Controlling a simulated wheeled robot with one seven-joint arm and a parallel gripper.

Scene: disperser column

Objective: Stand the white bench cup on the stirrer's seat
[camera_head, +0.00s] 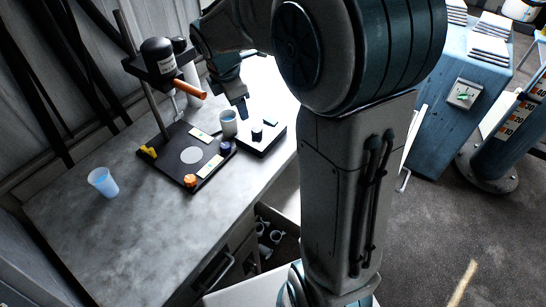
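A pale white-grey cup (229,124) stands upright at the right rear of the disperser's dark base plate (170,167). My gripper (243,111) points down just to the right of this cup; its fingertips are small and partly merged, so I cannot tell if they touch it. The stirrer stand has a column and a dark motor head (158,56) above the plate. A pale round spot (191,155) marks the plate's middle and is bare. A low box with a white front and dark top (270,141) sits right of the cup; I cannot tell which of these is the stirrer's seat.
A translucent light-blue cup (103,182) stands at the left on the grey bench (95,245). An orange knob (190,180), a dark blue jar (225,147) and a yellow piece (148,151) are by the plate. An open drawer (283,212) below holds mugs. My arm hides the bench's right.

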